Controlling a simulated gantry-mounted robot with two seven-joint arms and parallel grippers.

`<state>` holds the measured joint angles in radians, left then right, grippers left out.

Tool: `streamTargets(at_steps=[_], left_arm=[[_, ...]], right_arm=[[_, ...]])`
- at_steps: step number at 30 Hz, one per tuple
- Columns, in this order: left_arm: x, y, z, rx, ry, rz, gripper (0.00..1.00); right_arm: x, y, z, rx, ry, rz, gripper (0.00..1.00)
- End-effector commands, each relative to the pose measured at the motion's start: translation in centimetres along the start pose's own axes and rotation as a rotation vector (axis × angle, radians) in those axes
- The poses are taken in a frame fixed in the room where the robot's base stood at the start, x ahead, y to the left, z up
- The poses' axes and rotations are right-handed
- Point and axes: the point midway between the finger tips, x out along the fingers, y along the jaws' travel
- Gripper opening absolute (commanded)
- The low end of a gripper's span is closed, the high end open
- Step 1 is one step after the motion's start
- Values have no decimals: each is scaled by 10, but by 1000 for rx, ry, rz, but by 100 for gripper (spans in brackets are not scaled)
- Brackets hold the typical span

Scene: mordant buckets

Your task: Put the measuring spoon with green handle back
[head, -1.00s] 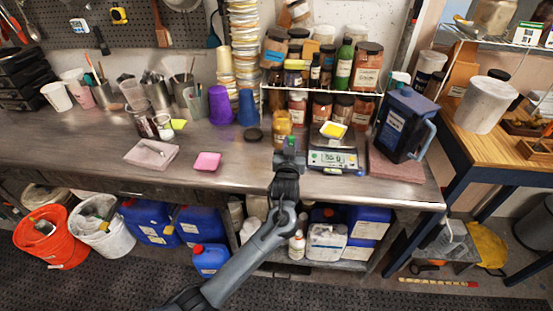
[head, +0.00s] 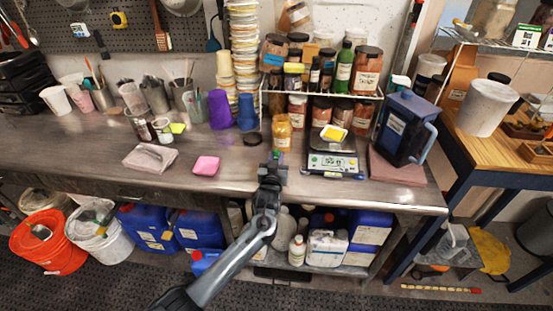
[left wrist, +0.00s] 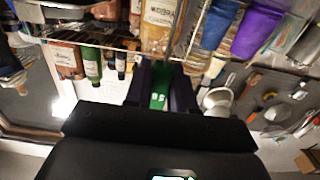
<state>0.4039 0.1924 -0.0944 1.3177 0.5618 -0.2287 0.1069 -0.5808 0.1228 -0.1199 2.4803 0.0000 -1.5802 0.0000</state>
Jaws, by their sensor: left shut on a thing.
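My left gripper (head: 272,165) hangs over the front part of the steel bench, left of the digital scale (head: 333,163). It is shut on the green handle of the measuring spoon (left wrist: 158,99), which shows between the two dark fingers in the left wrist view. Only a small green bit of the handle (head: 277,153) shows at the fingertips in the head view. The spoon's bowl is not clearly visible. A small dish with yellow powder (head: 333,132) sits on the scale. My right gripper is not in view.
An amber jar with yellow contents (head: 282,132) and a dark round lid (head: 253,138) stand behind the gripper. A pink sponge (head: 206,166) and a folded cloth (head: 149,158) lie left. A rack of jars (head: 318,92) stands behind the scale. Bare bench (head: 80,155) lies far left.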

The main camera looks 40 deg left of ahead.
Motion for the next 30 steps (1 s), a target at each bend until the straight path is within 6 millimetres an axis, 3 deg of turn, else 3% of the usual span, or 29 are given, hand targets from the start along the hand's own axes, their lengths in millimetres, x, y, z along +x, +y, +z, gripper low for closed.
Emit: streamTargets(at_steps=[10, 11, 15, 26, 30], left_arm=[[0, 0, 4, 0, 0, 0, 0], [0, 0, 2, 0, 1, 0, 28], [0, 0, 2, 0, 1, 0, 49], [0, 0, -2, 0, 2, 0, 49], [-12, 1, -2, 0, 1, 2, 49]], right_arm=[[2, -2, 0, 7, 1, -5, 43], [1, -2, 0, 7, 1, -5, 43], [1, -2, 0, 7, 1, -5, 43], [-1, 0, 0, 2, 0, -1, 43], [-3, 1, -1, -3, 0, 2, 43]])
